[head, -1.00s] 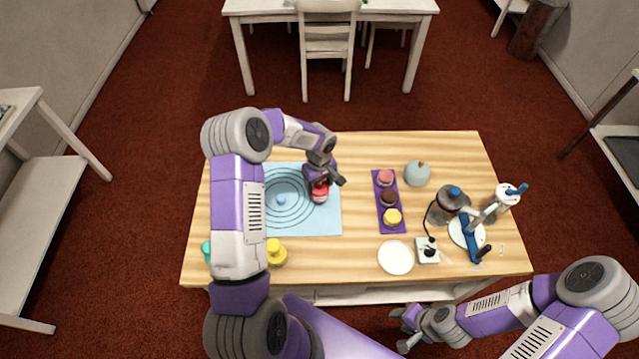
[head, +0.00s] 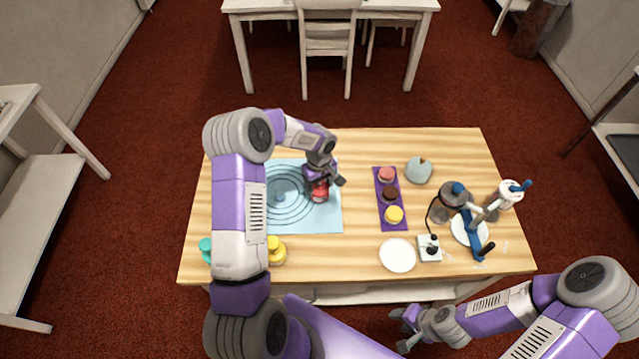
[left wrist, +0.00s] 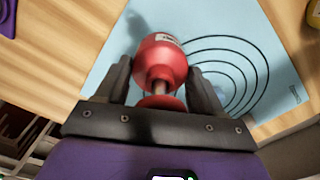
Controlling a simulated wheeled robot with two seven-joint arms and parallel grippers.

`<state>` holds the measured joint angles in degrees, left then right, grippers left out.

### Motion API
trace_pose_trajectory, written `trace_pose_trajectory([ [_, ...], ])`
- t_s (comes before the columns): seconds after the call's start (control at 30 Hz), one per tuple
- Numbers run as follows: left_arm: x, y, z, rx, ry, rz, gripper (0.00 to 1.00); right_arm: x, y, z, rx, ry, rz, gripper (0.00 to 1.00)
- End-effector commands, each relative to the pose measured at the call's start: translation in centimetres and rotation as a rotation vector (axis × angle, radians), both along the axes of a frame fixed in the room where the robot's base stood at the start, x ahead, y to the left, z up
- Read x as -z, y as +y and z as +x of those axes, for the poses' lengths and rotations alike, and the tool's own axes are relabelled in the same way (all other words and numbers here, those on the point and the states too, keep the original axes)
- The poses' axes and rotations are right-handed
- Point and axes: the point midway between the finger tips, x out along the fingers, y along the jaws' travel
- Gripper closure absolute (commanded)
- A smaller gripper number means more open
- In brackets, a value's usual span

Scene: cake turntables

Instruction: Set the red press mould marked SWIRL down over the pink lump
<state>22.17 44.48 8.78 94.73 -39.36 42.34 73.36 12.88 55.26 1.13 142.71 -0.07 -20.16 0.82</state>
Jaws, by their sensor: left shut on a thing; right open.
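The red mould (head: 319,192) is held in my left gripper (head: 324,178), over the right part of the light blue mat. In the left wrist view the red mould (left wrist: 160,58) sits between the two fingers, its knob towards the palm; its white label is too small to read. The pink lump (head: 387,174) sits at the far end of a purple tray (head: 378,213), to the right of the mat and apart from the mould. My right gripper (head: 400,327) is open and empty, off the table's front edge.
A brown lump (head: 390,193) and a yellow lump (head: 394,215) share the tray. The mat (head: 325,222) bears ring lines and a small blue thing (head: 280,195). Yellow (head: 275,252) and teal (head: 206,247) pieces stand front left. A white plate (head: 398,255) and a blue-handled device (head: 470,235) are at right.

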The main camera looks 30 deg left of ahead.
Motion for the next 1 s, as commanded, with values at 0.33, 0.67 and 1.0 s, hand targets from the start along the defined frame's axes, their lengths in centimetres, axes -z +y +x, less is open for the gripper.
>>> trace_pose_trajectory([
  [0.33, 1.2, 0.0, 0.0, -0.001, -0.001, -0.001, 0.69, 1.1, 0.0, 0.0, 0.000, 0.000, 0.000, 0.57],
  [0.67, 1.6, 0.0, 0.0, 0.000, -0.001, -0.001, 0.13, 1.5, 0.0, 0.0, 0.000, 0.000, 0.000, 0.57],
  [1.0, 1.6, 0.0, 0.0, -0.001, 0.000, 0.000, 0.00, 1.5, 0.0, 0.0, 0.000, 0.000, 0.000, 0.57],
])
